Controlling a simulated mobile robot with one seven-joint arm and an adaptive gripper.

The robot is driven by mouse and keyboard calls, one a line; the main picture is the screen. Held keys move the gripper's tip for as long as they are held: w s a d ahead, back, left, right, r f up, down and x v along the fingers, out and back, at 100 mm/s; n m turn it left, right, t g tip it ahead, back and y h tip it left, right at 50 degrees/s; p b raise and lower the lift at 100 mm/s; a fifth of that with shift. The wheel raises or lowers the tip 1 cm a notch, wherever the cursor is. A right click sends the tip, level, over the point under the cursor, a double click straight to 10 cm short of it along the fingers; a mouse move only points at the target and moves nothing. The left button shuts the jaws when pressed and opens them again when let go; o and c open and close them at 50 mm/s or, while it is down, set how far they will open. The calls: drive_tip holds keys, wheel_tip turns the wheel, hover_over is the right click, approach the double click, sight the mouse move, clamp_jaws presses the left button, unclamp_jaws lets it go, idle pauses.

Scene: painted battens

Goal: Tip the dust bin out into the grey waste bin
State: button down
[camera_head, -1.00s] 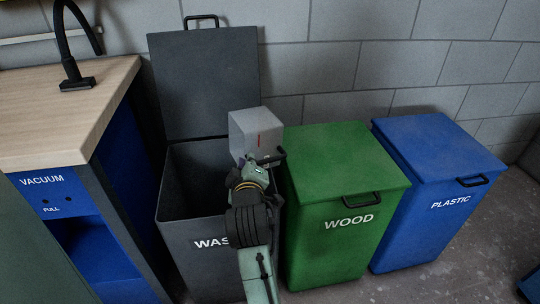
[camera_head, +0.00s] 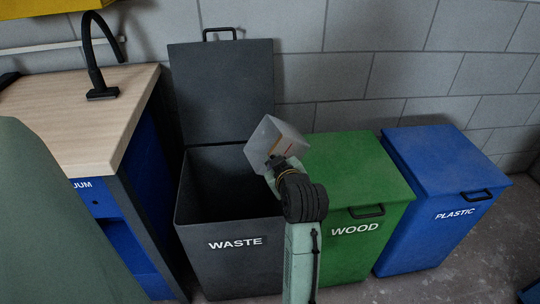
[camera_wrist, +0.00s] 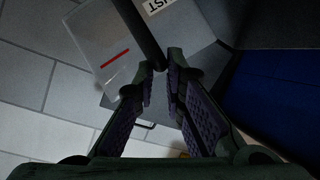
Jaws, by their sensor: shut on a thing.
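The dust bin (camera_head: 275,145) is a small, pale grey box with a red line on its side. My gripper (camera_head: 275,165) is shut on its dark handle and holds it raised, tilted, near the right side of the grey waste bin (camera_head: 238,270). The waste bin is marked WASTE, and its lid (camera_head: 225,90) stands open against the wall. In the wrist view my gripper (camera_wrist: 160,70) closes on the handle of the dust bin (camera_wrist: 105,45), and part of its label shows. I cannot see the dust bin's contents.
A closed green WOOD bin (camera_head: 355,175) stands just right of the waste bin, with a closed blue PLASTIC bin (camera_head: 445,165) beyond. A wooden-topped workbench (camera_head: 90,125) with a black hose (camera_head: 92,55) stands at left. A block wall is behind.

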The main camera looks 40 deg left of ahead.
sight(280, 152)
drive_tip(key=shift+w+d+r+m+g+y+p, duration=0.2)
drive_tip(key=shift+w+r+m+g+p, duration=0.25)
drive_tip(key=shift+r+p, duration=0.2)
drive_tip(key=shift+w+d+r+m+g+y+p, duration=0.15)
drive_tip(key=shift+w+r+m+g+p, duration=0.2)
drive_tip(key=shift+r+m+p, duration=0.2)
drive_tip(key=m+p, duration=0.1)
drive_tip(key=w+m+g+p, duration=0.1)
drive_tip(key=g+y+p, duration=0.1)
drive_tip(key=p, duration=0.1)
drive_tip(key=shift+w+d+f+m, duration=0.35)
drive_tip(key=shift+d+m, duration=0.05)
drive_tip(key=shift+w+d+f+m+g+y+p, duration=0.1)
drive_tip(key=shift+f+m+g+y+p, duration=0.05)
drive_tip(key=shift+m+g+y+p, duration=0.3)
drive_tip(key=shift+w+f+m+g+y+p, duration=0.15)
drive_tip(key=shift+m+g+p, duration=0.1)
drive_tip(key=shift+m+g, duration=0.25)
drive_tip(key=shift+s, duration=0.15)
